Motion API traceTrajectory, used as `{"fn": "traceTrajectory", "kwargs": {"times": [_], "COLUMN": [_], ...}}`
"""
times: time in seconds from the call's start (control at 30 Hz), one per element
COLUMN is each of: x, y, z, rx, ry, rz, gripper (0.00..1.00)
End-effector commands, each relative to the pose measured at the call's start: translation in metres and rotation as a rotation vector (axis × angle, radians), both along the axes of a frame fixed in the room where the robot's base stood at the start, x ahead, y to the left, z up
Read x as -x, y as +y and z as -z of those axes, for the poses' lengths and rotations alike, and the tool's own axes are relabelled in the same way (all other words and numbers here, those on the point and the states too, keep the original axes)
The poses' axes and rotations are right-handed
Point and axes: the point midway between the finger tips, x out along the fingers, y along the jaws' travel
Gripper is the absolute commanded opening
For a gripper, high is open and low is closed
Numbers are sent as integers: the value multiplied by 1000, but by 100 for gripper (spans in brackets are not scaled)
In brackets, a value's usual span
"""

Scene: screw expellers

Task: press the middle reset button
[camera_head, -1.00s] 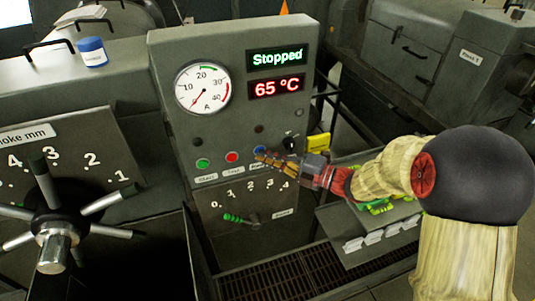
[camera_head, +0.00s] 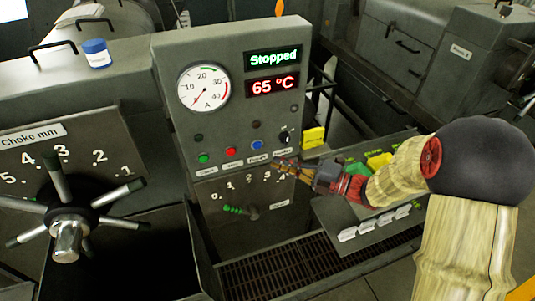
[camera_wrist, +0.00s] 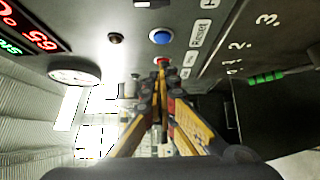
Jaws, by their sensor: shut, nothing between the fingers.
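The grey control panel (camera_head: 215,125) carries a row of buttons: green (camera_head: 203,158), red (camera_head: 231,151) and blue (camera_head: 257,145). A label that appears to read "Reset" (camera_wrist: 200,32) sits beside the blue button (camera_wrist: 161,37) in the wrist view. My gripper (camera_head: 278,164) is shut and empty, just below and right of the blue button in the head view, seemingly apart from it. In the wrist view my fingertips (camera_wrist: 160,76) line up in the picture with the red button (camera_wrist: 160,61); the depth gap is unclear.
A black knob (camera_head: 284,138) sits right of the blue button. A lever slot (camera_head: 240,210) lies below. A spoked handwheel (camera_head: 68,220) stands at left, and a yellow object (camera_head: 313,137) at right.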

Motion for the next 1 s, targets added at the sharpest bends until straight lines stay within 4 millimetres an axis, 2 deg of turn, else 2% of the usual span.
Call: {"fn": "traceTrajectory", "kwargs": {"times": [0.1, 0.3, 0.5, 1.0], "x": [11, 24, 28, 28], "y": [-22, -43, -50, -50], "z": [0, 1, 1, 1], "rx": [-1, -1, -1, -1], "ry": [2, 3, 3, 3], "rz": [5, 2, -1, -2], "gripper": [0, 0, 0, 0]}}
